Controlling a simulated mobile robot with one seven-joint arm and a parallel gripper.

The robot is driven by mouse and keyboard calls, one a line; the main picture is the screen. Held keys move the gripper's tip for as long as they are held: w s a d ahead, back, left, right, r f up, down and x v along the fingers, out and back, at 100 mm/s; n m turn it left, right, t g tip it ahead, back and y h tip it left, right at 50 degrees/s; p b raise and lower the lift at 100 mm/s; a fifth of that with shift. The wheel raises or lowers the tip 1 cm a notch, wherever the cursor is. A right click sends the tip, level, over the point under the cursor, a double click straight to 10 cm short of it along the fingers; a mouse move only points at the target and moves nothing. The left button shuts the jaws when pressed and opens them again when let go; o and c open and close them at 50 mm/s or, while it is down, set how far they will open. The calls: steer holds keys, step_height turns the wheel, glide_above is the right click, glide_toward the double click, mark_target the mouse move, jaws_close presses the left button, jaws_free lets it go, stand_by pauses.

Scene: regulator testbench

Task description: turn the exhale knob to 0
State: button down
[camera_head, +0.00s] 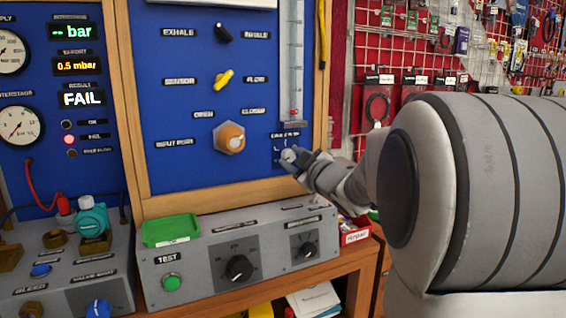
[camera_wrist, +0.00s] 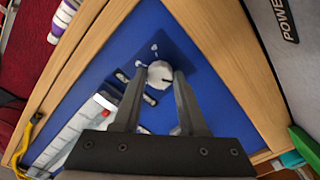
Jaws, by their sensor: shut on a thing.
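A small pale grey knob (camera_wrist: 160,73) sits on a dark square plate (camera_wrist: 186,53) on the blue panel. A dark mark on the knob points right in the wrist view. My gripper (camera_wrist: 159,78) has one finger on each side of the knob and is shut on it. In the head view my gripper (camera_head: 296,162) reaches the knob (camera_head: 289,155) from the lower right. The label above the knob is too small to read surely, and the marks around it are partly hidden. A black selector (camera_head: 223,33) sits between labels EXHALE and INHALE.
A yellow selector (camera_head: 223,79) and an orange-based knob (camera_head: 230,138) are on the panel to the left. A clear vertical flow tube (camera_head: 291,60) is just above my gripper. A grey control box (camera_head: 205,262) and green tray (camera_head: 171,230) stand below.

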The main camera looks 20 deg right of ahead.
stand_by(0.4)
steer(key=shift+c, duration=2.2)
jaws_free()
steer(key=shift+s, duration=0.1)
